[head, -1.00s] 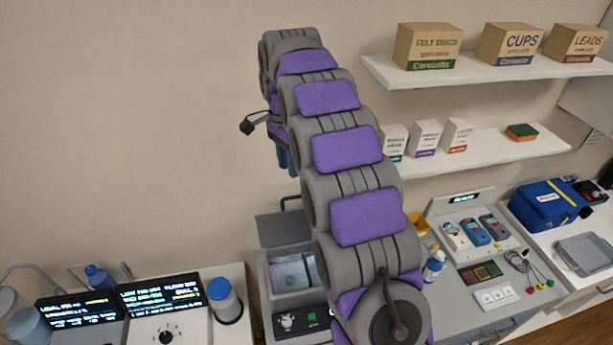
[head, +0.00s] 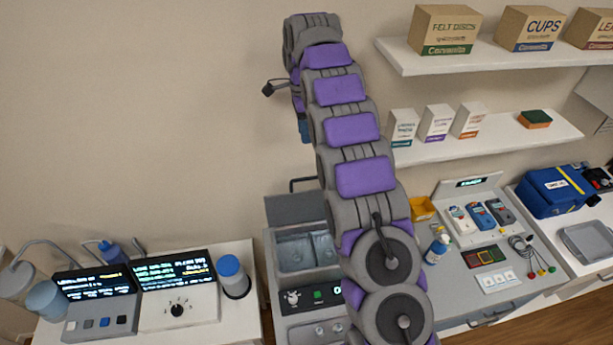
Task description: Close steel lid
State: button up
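The steel lid (head: 292,209) is a grey panel standing raised at the back of a steel basin unit, with a dark bar handle (head: 303,181) above it. The open basin (head: 296,252) shows in front of it, partly hidden on the right by my arm. My gripper (head: 305,130) is at the far end of my raised purple and grey arm, pointing down above the lid and its handle. Only a small blue part of it shows, so its fingers cannot be made out. It appears apart from the lid.
Left of the basin, a white counter holds control panels with screens (head: 172,275) and a blue-capped container (head: 233,275). Boxed shelves (head: 480,58) hang above.

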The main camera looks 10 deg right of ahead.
jog(key=shift+s+f+b, duration=0.35)
jog(key=shift+f+b, duration=0.45)
jog(key=shift+f, duration=1.65)
jog(key=shift+s+f+b, duration=0.3)
jog(key=shift+f+b, duration=0.5)
jog(key=shift+f, duration=1.7)
jog(key=shift+s+f+b, duration=0.35)
jog(key=shift+f+b, duration=0.45)
jog(key=shift+f, duration=1.65)
grip_shut()
